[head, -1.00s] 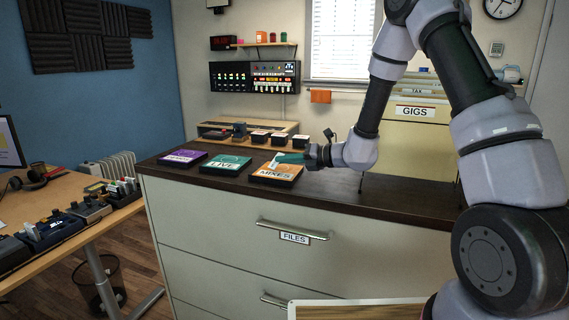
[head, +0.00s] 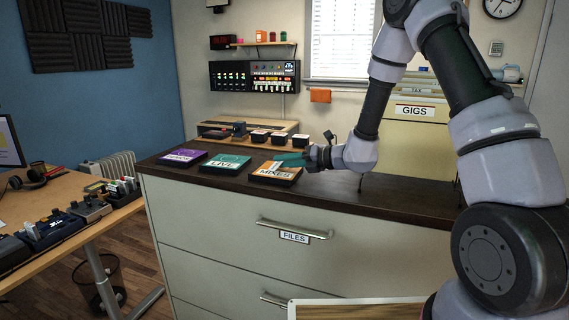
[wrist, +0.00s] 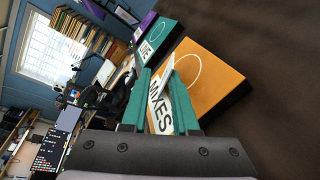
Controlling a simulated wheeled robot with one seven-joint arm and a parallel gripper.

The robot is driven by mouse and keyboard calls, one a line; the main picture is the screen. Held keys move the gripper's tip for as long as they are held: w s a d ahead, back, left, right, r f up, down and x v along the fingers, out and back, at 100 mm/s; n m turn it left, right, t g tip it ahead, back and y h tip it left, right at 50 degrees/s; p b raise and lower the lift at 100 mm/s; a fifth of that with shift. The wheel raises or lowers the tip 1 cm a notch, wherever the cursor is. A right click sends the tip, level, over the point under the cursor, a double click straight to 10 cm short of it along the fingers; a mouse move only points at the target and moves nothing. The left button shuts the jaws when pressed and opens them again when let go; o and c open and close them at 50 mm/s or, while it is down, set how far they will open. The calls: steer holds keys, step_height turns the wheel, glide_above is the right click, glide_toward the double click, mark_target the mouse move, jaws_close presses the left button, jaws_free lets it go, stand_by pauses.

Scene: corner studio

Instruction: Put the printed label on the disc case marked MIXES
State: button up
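The MIXES disc case (head: 283,181) is orange with a dark edge and lies flat on the dark cabinet top, rightmost of three cases. In the wrist view the orange case (wrist: 215,80) shows beyond the fingers, with its MIXES lettering between them. My gripper (head: 284,159) has teal fingers and is low at the case's far right side. In the wrist view the fingertips (wrist: 160,72) stand apart. A small white piece, seemingly the printed label (wrist: 167,71), shows between the tips over the case; whether it touches a finger or rests on the case is unclear.
The teal LIVE case (head: 225,164) and a purple case (head: 182,157) lie to the left. Small dark boxes (head: 279,138) stand behind on a wooden surface. A file box marked GIGS (head: 415,130) stands at the back right.

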steer(key=v, duration=1.2)
steer(key=s+d+r+n+g+h, duration=0.1)
steer(key=s+r+n+g+h, duration=0.3)
steer(key=s+r+n, duration=0.85)
steer(key=s+d+r+n+t+h, duration=0.2)
steer(key=s+d+r+n+h, duration=0.1)
steer(key=d+n, duration=0.4)
steer(key=s+d+r+n+t+h, duration=0.3)
steer(key=s+d+n, duration=0.4)
steer(key=n, duration=0.3)
steer(key=shift+s+r+h, duration=0.35)
steer(key=shift+r+h, duration=0.2)
steer(key=shift+h, duration=0.45)
steer(key=shift+d, duration=0.1)
